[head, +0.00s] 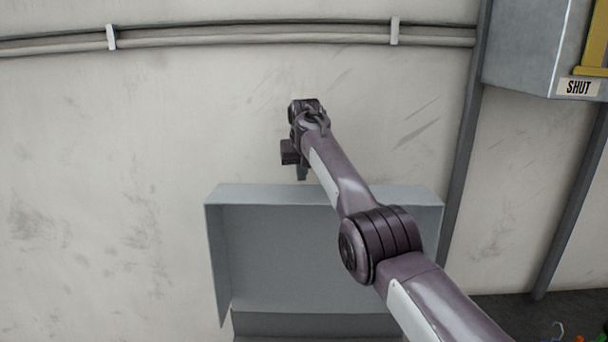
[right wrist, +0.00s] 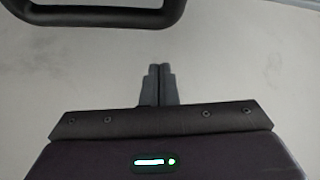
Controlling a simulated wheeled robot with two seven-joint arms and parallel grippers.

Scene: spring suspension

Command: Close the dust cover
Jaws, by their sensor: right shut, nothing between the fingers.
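The dust cover (head: 280,255) is a grey, shallow box-shaped lid in the lower middle of the head view. It stands raised and open in front of the wall, its hollow inner side facing me. My right gripper (head: 302,174) is just above the cover's upper edge in the picture, fingers pointing down. The depth between them and the cover is unclear. In the right wrist view the two fingers (right wrist: 160,72) are together with nothing between them. My right arm hides the cover's right part. My left gripper is out of view.
A pipe (head: 250,36) runs along the pale wall above. A grey box (head: 530,45) marked SHUT hangs at upper right, beside upright posts (head: 466,130). Small coloured items lie at lower right. A dark curved bar (right wrist: 95,18) crosses the wrist view's top left; I cannot tell what it is.

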